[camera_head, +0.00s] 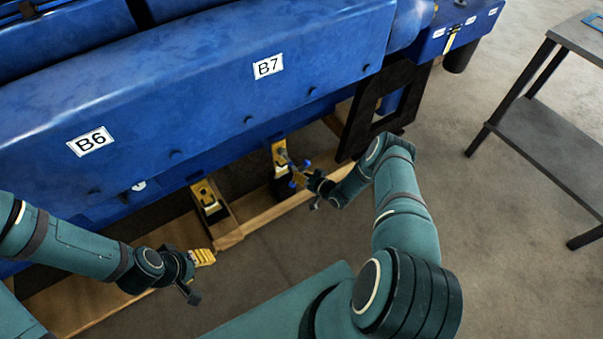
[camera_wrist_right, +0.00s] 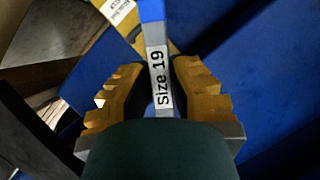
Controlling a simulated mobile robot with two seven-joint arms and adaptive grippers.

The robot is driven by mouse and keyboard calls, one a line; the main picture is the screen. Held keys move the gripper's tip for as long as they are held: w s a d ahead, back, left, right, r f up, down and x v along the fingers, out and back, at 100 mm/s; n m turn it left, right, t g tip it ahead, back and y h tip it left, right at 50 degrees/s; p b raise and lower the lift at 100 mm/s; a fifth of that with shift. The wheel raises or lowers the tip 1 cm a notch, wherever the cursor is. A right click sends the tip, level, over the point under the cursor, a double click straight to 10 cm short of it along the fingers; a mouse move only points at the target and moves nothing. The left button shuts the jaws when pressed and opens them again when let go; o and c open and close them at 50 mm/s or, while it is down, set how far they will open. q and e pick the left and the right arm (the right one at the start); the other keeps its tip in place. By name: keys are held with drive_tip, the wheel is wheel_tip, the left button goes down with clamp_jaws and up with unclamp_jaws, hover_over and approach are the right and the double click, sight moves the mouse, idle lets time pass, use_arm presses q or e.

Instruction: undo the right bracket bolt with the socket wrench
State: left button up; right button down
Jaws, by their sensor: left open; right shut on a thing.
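The socket wrench shows in the right wrist view as a grey shaft with a blue part and a "Size 19" label (camera_wrist_right: 159,76). My right gripper (camera_wrist_right: 155,95) is shut on it, with a yellow ribbed finger on each side. In the head view my right gripper (camera_head: 302,179) holds the wrench (camera_head: 293,166) at the right yellow bracket (camera_head: 279,149) below the blue engine. The bracket bolt is hidden, so I cannot tell whether the socket sits on it. My left gripper (camera_head: 204,257) is open and empty at the lower left, below the left yellow bracket (camera_head: 208,199).
The blue engine (camera_head: 200,85) with labels B6 and B7 fills the upper left. Wooden beams (camera_head: 255,222) run below it. A black support plate (camera_head: 376,115) stands right of the right bracket. A grey table (camera_head: 545,125) is at the far right, with open floor between.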

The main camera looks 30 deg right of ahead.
drive_tip(key=n+t+h+b, duration=0.1)
drive_tip(key=n+h, duration=0.2)
drive_tip(key=n, duration=0.4)
drive_tip(key=n+t+h+b, duration=0.1)
drive_tip(key=n+t+h, duration=0.1)
drive_tip(key=n+h, duration=0.2)
drive_tip(key=n+t+h+b, duration=0.1)
drive_tip(key=n+t+h, duration=0.1)
drive_tip(key=n, duration=0.8)
drive_tip(key=shift+s+a+h, duration=0.1)
drive_tip(key=shift+s+h, duration=0.1)
drive_tip(key=shift+h, duration=0.5)
drive_tip(key=shift+n, duration=0.3)
